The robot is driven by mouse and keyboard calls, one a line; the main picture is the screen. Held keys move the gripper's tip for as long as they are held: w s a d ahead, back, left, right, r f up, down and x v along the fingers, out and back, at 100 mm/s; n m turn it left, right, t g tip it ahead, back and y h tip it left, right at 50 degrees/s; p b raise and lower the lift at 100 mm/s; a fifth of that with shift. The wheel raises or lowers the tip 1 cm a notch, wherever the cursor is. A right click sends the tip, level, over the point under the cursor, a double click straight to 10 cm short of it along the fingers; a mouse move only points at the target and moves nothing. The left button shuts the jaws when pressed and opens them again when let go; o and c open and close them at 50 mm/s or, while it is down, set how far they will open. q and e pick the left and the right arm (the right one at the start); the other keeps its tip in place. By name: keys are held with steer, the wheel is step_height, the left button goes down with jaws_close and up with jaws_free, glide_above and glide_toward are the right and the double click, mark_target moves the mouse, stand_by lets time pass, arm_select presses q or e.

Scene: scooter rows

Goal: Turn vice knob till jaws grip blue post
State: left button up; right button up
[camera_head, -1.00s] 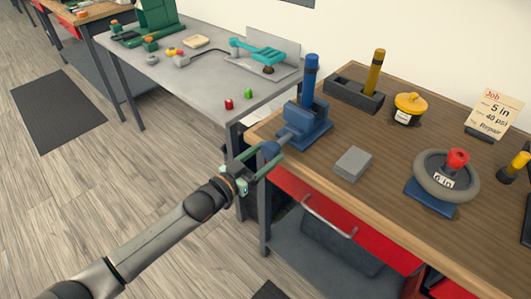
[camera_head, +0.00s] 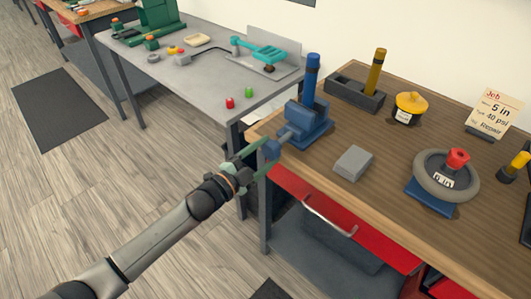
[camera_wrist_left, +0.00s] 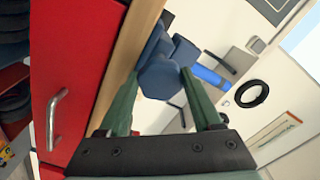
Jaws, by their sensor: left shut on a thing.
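The blue vice (camera_head: 308,128) sits at the left front corner of the wooden bench. The blue post (camera_head: 311,78) stands upright in it; whether the jaws touch the post I cannot tell. The vice knob (camera_head: 272,150) sticks out past the bench's left edge on a short grey screw. My left gripper (camera_head: 268,154) is shut on the knob, one green finger on each side. In the left wrist view the faceted blue knob (camera_wrist_left: 160,78) sits between the fingers and hides much of the vice behind it. My right gripper is not in view.
A grey block (camera_head: 353,162) lies right of the vice. A dark tray with a yellow post (camera_head: 376,70) stands behind, and a wheel on a blue stand (camera_head: 446,178) is farther right. The red drawer (camera_head: 335,220) with its handle is below. A grey table (camera_head: 205,85) is behind left.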

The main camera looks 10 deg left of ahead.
arm_select(q)
steer(key=m, duration=0.4)
steer(key=shift+m, duration=0.3)
steer(key=shift+r+m+b, duration=0.1)
steer(key=shift+m+b, duration=0.5)
steer(key=shift+m, duration=2)
steer(key=o, duration=1.4)
steer(key=shift+c, duration=0.2)
steer(key=b+v, duration=0.1)
steer(key=v, duration=1.1)
steer(key=shift+s, duration=0.25)
